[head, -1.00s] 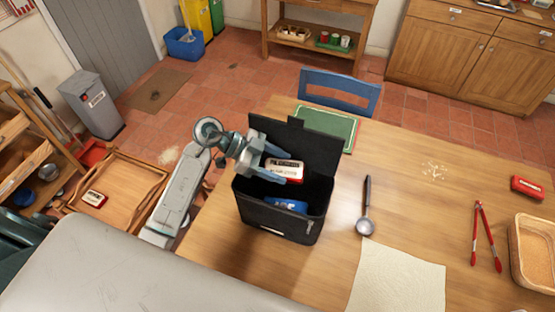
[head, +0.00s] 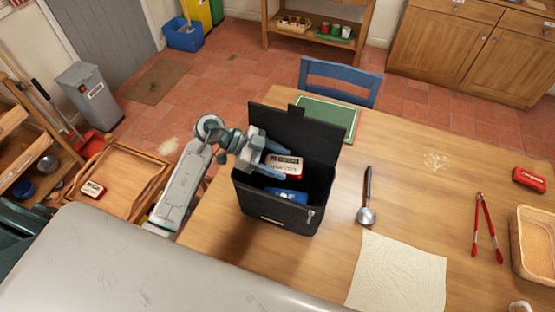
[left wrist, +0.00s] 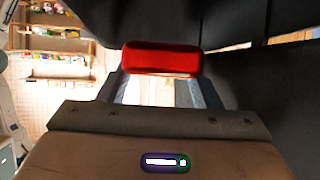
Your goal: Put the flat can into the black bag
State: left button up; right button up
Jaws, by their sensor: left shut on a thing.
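The black bag (head: 265,211) stands open on the wooden table, its lid (head: 298,135) raised at the back. My left gripper (head: 280,167) is shut on the flat can (head: 285,167), which is red with a pale label. It holds the can over the bag's opening, in front of the raised lid. A blue item (head: 288,195) lies inside the bag below the can. In the left wrist view the can's red side (left wrist: 161,59) shows between the two fingers, with dark bag fabric around it. The bag's floor is mostly hidden. My right gripper is not in view.
A ladle (head: 367,200), a cream cloth (head: 398,272), red tongs (head: 485,227), another red tin (head: 529,179) and a basket (head: 535,240) lie to the right. A green board (head: 340,112) is behind the bag. A wooden tray (head: 125,183) with a similar can (head: 93,189) is at left.

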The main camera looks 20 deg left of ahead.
pick_arm(q)
jog(key=o, duration=1.1)
jog(key=shift+o, duration=0.2)
jog(key=shift+a+r+b, duration=0.2)
jog(key=shift+a+b, duration=0.15)
jog(key=shift+a, duration=0.25)
jog(key=b+v, duration=0.3)
jog(key=v, duration=0.6)
jog(key=shift+a+r, duration=0.2)
jog(key=shift+r, duration=0.1)
jog(key=shift+s, duration=0.15)
